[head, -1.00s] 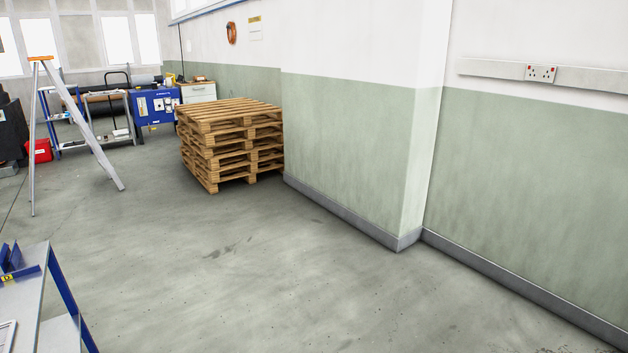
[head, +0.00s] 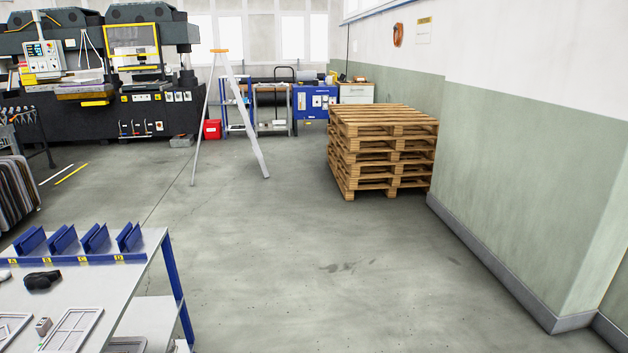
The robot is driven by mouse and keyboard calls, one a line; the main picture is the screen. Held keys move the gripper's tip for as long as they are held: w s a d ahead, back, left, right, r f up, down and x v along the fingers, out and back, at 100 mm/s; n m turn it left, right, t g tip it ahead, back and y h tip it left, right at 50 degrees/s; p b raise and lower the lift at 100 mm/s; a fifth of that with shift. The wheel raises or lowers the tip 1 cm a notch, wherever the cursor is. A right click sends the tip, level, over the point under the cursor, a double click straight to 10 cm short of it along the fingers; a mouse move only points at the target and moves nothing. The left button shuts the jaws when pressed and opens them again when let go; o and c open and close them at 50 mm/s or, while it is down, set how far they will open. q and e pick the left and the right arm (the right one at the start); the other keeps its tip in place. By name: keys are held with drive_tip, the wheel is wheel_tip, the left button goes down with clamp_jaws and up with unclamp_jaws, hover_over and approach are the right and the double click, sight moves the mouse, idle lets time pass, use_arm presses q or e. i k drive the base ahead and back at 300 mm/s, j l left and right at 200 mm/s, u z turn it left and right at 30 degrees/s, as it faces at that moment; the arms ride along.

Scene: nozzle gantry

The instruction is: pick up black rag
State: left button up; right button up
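A small dark, lumpy thing (head: 42,280) lies on the white-topped workbench (head: 128,268) at the lower left of the head view. It looks like the black rag, but it is too small to tell for sure. It sits in front of a row of blue holders with yellow labels. Neither of my grippers is in view.
White frames (head: 75,330) and a small grey block (head: 43,326) lie on the bench. A stepladder (head: 245,120), a pallet stack (head: 382,150), a red box (head: 212,129) and large dark machines (head: 100,115) stand farther back. The floor (head: 290,270) right of the bench is clear.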

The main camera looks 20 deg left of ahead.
sight(38, 281)
drive_tip(key=i+j+u, duration=0.15)
drive_tip(key=i+u, duration=0.85)
drive_tip(key=i, duration=0.15)
drive_tip(key=i+l+u, duration=0.45)
drive_tip(key=i+j, duration=0.1)
drive_tip(key=i, duration=0.05)
